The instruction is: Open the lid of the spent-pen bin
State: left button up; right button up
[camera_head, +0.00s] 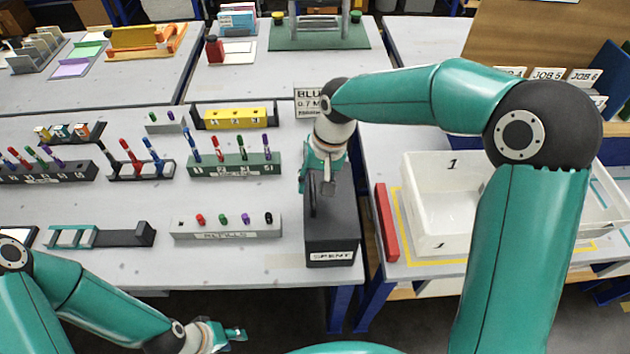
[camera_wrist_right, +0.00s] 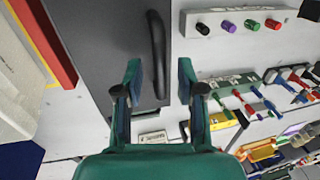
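The spent-pen bin (camera_head: 333,232) is a dark grey box with a "SPENT" label on its front, at the front right of the middle table. Its lid is shut. The lid has a long black bar handle (camera_head: 312,195), which also shows in the right wrist view (camera_wrist_right: 157,50). My right gripper (camera_head: 318,182) is over the back part of the lid. In the right wrist view it is open (camera_wrist_right: 160,70), with the handle appearing between its fingers; I see no contact. My left gripper (camera_head: 232,336) is low, in front of the table; its opening is unclear.
A refills rack (camera_head: 226,234) stands left of the bin, and a green pen rack (camera_head: 234,164) lies behind it. A red bar (camera_head: 387,222) and a white tray (camera_head: 440,244) are on the right table. A small sign (camera_head: 308,102) stands behind my right gripper.

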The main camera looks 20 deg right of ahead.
grip_shut()
jog(key=shift+d, duration=0.1)
dwell(0.3)
